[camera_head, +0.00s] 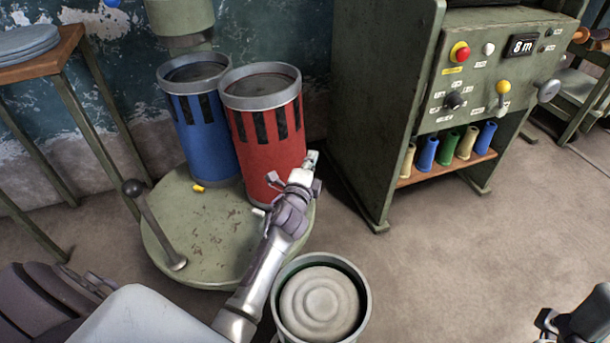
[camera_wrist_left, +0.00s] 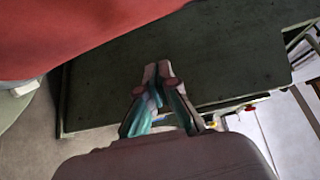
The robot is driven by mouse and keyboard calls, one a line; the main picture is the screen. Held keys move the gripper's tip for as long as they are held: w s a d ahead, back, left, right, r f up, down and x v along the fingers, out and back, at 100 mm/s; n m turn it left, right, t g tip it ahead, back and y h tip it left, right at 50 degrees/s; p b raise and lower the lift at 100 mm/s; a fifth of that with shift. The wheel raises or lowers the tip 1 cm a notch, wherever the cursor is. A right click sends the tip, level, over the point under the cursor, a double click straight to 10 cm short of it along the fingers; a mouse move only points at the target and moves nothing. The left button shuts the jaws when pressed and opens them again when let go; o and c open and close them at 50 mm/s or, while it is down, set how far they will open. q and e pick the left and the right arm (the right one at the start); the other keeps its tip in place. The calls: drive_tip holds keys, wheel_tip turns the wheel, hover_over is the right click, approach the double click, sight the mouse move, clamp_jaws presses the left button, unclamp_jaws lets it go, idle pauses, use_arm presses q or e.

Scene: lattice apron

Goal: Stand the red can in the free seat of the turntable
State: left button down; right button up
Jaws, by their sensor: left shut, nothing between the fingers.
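The red can (camera_head: 268,141) stands upright on the round green turntable (camera_head: 190,268), right beside the blue can (camera_head: 203,137). Its lower right part is hidden behind my left gripper. My left gripper (camera_head: 312,158) is shut and empty at the can's right side; I cannot tell whether it touches the can. In the left wrist view the gripper fingers (camera_wrist_left: 157,70) point toward the green cabinet, with the red can (camera_wrist_left: 80,35) filling the upper left. My right gripper (camera_head: 545,322) shows only partly at the lower right edge, too little to judge its jaws.
A lever (camera_head: 155,225) rises from the turntable's left. A grey-green bin (camera_head: 366,285) with a round pale thing inside stands in front. The green control cabinet (camera_head: 380,120) is to the right, a wooden-topped table (camera_head: 45,65) at left. Open floor lies at right.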

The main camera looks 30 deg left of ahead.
sight(296, 146)
use_arm(q)
drive_tip(key=a, duration=0.1)
drive_tip(key=w+a, duration=0.1)
drive_tip(key=a, duration=0.2)
drive_tip(key=shift+w+a, duration=0.2)
drive_tip(key=shift+w, duration=0.2)
drive_tip(key=shift+a+r, duration=0.15)
drive_tip(key=shift+a, duration=0.7)
